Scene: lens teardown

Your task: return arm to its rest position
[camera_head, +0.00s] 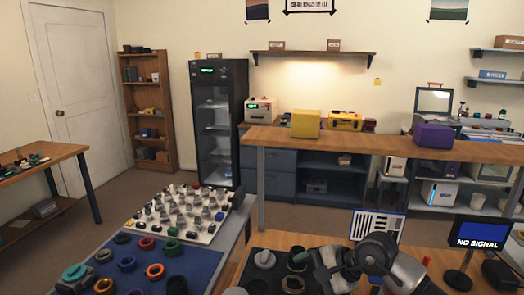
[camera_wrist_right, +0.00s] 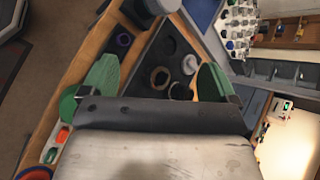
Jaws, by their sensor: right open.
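My right arm shows at the lower right of the head view, over the wooden bench. Its gripper (camera_head: 324,266) has green fingers and is partly hidden by its own wrist. In the right wrist view the gripper (camera_wrist_right: 158,84) is open, with its two green fingers wide apart and nothing held between them. Beyond the fingers lies a dark mat (camera_wrist_right: 150,62) with several rings and round parts on it. A tan ring (camera_wrist_right: 160,78) appears between the fingers. My left gripper is in neither view.
A blue mat (camera_head: 190,262) with several lens rings lies at lower left, beside a white board (camera_head: 150,226) of small parts. A "NO SIGNAL" monitor (camera_head: 478,236) and a striped panel (camera_head: 377,226) stand near my right arm. A long workbench (camera_head: 350,141) stands behind.

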